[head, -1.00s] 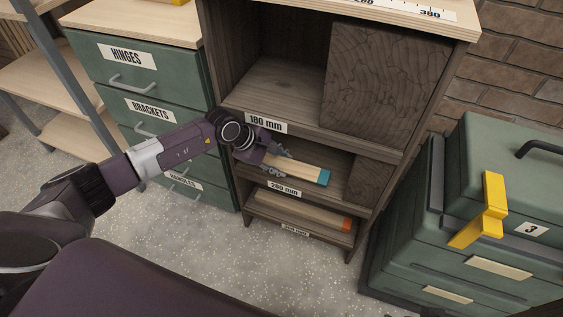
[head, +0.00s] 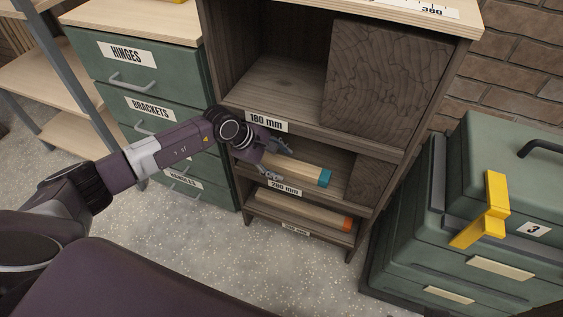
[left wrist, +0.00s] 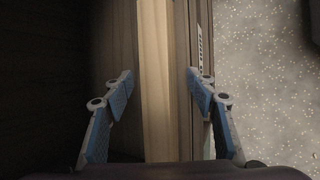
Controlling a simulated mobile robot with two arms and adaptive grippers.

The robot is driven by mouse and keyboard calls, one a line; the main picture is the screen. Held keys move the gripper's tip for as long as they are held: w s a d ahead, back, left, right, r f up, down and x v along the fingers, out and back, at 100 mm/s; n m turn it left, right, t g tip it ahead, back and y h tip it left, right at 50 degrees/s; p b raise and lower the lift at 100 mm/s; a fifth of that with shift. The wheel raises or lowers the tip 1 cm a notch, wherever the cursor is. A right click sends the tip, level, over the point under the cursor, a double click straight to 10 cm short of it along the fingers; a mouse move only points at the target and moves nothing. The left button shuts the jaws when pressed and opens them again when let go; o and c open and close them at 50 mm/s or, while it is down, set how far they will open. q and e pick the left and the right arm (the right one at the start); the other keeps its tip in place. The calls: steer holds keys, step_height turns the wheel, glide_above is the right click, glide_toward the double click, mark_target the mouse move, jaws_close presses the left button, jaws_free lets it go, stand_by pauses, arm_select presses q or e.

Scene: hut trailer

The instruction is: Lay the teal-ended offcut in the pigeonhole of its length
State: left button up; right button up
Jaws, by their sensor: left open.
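The teal-ended offcut (head: 300,170) is a pale wooden bar lying in the middle pigeonhole. Its teal end points right, and the 280 mm label (head: 285,187) is on the board edge just below it. My left gripper (head: 274,160) is open at the bar's left part, with one finger on each side. In the left wrist view the bar (left wrist: 154,80) runs between the spread fingers (left wrist: 160,88), with gaps on both sides. The teal end is out of that view. My right gripper is not in view.
The upper pigeonhole (head: 285,85) has the 180 mm label (head: 267,121) on its lower edge. An orange-ended bar (head: 300,213) lies in the bottom one. Green drawers (head: 160,75) stand left; a green case (head: 500,215) with a yellow latch stands right.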

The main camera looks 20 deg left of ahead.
arm_select(q)
steer(key=v, duration=1.1)
steer(key=shift+r, duration=0.2)
steer(key=shift+a, duration=0.1)
